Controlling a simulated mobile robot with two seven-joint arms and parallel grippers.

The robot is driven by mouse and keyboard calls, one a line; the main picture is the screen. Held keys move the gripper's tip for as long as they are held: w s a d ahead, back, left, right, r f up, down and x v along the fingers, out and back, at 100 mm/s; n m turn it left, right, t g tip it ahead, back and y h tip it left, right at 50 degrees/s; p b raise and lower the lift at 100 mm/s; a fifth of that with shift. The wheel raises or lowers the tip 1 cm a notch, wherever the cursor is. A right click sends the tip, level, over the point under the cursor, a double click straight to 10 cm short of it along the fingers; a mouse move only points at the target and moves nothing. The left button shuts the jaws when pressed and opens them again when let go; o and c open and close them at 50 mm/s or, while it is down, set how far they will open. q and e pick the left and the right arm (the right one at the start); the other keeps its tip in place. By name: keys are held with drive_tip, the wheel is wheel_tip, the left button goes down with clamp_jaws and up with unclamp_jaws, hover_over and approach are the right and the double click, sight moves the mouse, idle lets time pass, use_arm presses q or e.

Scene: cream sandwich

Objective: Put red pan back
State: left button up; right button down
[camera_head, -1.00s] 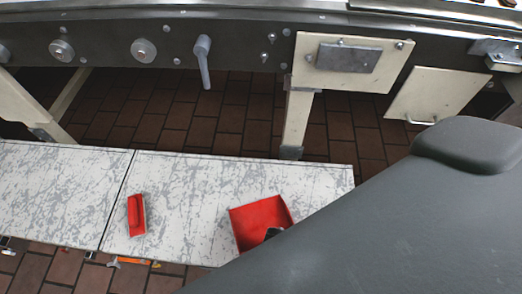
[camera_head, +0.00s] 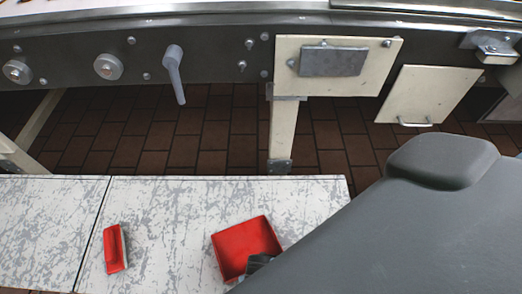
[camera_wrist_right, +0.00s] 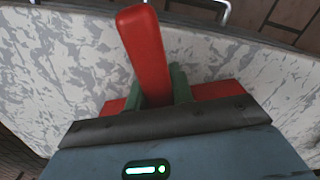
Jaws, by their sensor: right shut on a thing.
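The red pan (camera_head: 243,247) is a square, shallow dustpan at the right part of the marbled white surface (camera_head: 170,220). In the right wrist view its red handle (camera_wrist_right: 143,45) stands up between the green fingers of my right gripper (camera_wrist_right: 160,88), which is shut on it. Parts of the red pan body show on both sides behind the gripper. My grey right arm covers the pan's lower right in the head view. I cannot tell whether the pan touches the surface. My left gripper is not in view.
A small red brush-like tool (camera_head: 115,249) lies on the white surface left of the pan. A dark metal machine with knobs (camera_head: 108,66), a lever (camera_head: 175,75) and cream panels (camera_head: 335,65) runs along the back. Brown tiled floor (camera_head: 210,130) shows beneath it.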

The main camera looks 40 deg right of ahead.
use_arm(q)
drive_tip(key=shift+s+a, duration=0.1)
use_arm(e)
drive_tip(key=shift+a+f, duration=0.1)
drive_tip(key=shift+f, duration=0.05)
drive_tip(key=c, duration=1.5)
unclamp_jaws()
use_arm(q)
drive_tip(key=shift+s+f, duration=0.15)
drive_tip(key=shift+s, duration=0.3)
use_arm(e)
drive_tip(key=o, duration=0.3)
wheel_tip(320, 180, up, 7)
drive_tip(key=p, duration=0.3)
drive_tip(key=shift+f, duration=0.1)
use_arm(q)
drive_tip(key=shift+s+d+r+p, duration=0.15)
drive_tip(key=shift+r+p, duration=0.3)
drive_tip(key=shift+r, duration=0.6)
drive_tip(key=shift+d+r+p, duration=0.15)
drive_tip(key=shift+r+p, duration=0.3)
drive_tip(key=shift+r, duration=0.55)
use_arm(e)
drive_tip(key=shift+r, duration=2.8)
drive_tip(key=shift+s, duration=0.1)
